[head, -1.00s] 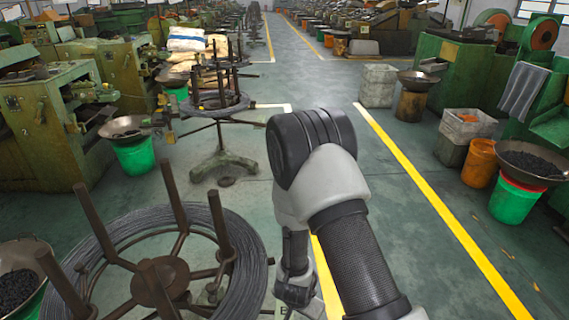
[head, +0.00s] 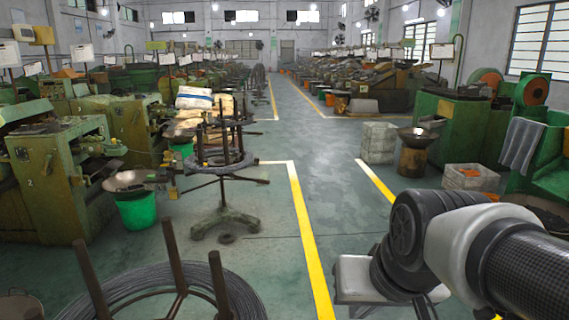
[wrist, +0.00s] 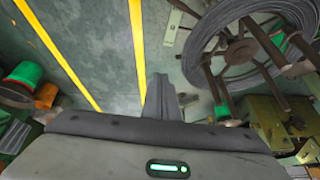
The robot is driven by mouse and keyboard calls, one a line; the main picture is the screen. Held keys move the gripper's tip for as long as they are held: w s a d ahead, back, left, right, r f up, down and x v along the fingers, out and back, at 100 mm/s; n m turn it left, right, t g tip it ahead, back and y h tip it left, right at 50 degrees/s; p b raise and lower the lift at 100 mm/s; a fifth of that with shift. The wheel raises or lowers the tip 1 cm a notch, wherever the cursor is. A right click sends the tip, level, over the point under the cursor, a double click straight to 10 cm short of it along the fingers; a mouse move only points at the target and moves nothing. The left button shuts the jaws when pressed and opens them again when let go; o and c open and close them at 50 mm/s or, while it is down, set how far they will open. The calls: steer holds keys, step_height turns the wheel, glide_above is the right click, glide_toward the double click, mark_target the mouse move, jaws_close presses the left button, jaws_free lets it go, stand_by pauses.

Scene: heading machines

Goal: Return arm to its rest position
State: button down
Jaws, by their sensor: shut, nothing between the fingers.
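My arm (head: 425,245) is folded in the lower right of the head view, its dark joint and light grey link close to the camera. My gripper (wrist: 158,95) shows in the wrist view as dark fingers pressed together. It is shut with nothing in it and points out over the open floor (wrist: 95,45). In the head view the fingers cannot be made out.
A wire-coil stand (head: 165,295) is near at lower left; it also shows in the wrist view (wrist: 235,50). Green machines (head: 60,170) line the left. The central aisle (head: 300,125) is clear.

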steer(key=w+d+r+p+v, duration=0.1)
steer(key=w+p+v, duration=0.2)
steer(key=p+v, duration=1.1)
step_height(320, 180, up, 3)
steer(key=shift+s+f+h, duration=0.1)
steer(key=shift+s+h, duration=0.25)
steer(key=shift+h, duration=0.05)
steer(key=shift+d, duration=0.1)
